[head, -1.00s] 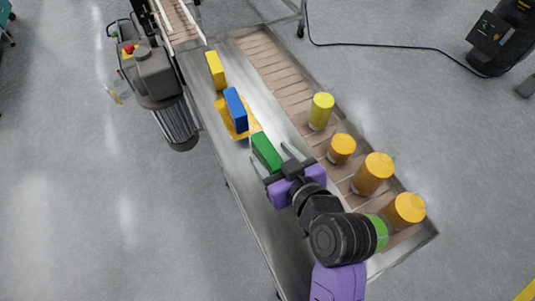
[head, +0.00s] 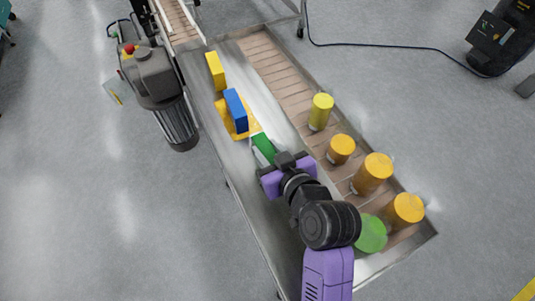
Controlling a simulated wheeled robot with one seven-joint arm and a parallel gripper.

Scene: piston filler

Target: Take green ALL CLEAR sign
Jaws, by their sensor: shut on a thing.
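The green sign (head: 264,148) is a small block on the steel surface, just in front of the yellow base under the blue block. Its lettering cannot be read from here. My gripper (head: 269,160) is shut on the green sign. The gripper's purple body and my arm hide the sign's near part. I cannot tell whether the sign is lifted off the surface.
A blue block (head: 236,111) stands on a yellow base (head: 246,133), with a yellow block (head: 216,71) behind it. A motor (head: 166,97) is at left.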

